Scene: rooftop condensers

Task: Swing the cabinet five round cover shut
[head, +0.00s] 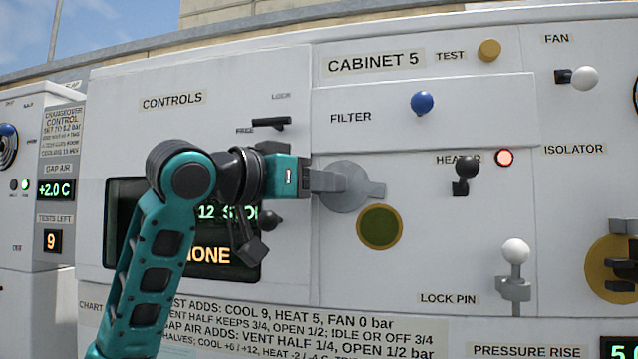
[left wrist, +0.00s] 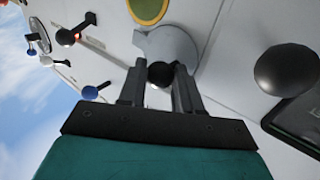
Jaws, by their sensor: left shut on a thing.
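The grey round cover (head: 350,190) on cabinet 5 sits up and left of a yellow-ringed round green window (head: 380,228). The window is uncovered, with the cover just above its edge. My left gripper (head: 322,181) reaches in from the left at the cover. In the left wrist view, its two fingers (left wrist: 160,88) are closed on a small black knob (left wrist: 160,74) in front of the grey cover (left wrist: 176,44). The yellow ring (left wrist: 148,10) shows at the top there. My right gripper is in neither view.
The filter drawer's blue knob (head: 422,103) is above. The black heater lever (head: 465,173) and white lock pin knob (head: 515,251) are to the right. Left of the cover are the controls screen (head: 122,215) and a black knob (head: 270,221), close to my left arm.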

